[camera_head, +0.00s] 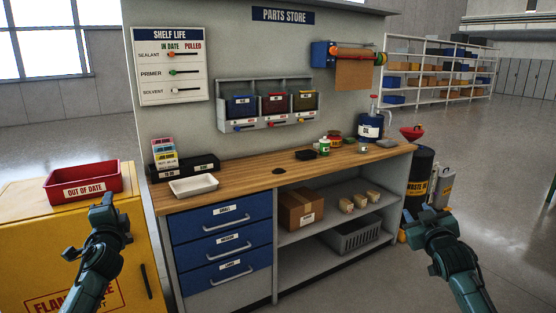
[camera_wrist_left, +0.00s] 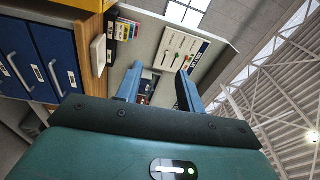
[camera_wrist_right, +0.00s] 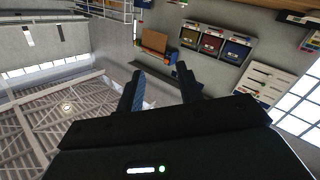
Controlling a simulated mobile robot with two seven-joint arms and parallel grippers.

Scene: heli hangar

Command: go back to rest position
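My left gripper (camera_head: 104,208) is raised at the left, in front of the yellow cabinet and below the red bin. In the left wrist view its two fingers (camera_wrist_left: 158,84) stand apart with nothing between them. My right gripper (camera_head: 428,218) is raised at the right, in front of the floor beside the workbench. In the right wrist view its fingers (camera_wrist_right: 160,88) stand apart and hold nothing. Neither gripper touches the bench or anything on it.
A red out-of-date bin (camera_head: 82,183) sits on the yellow cabinet (camera_head: 60,240). A dark waste drum (camera_head: 420,170) stands right of the bench. Open floor lies at the far right.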

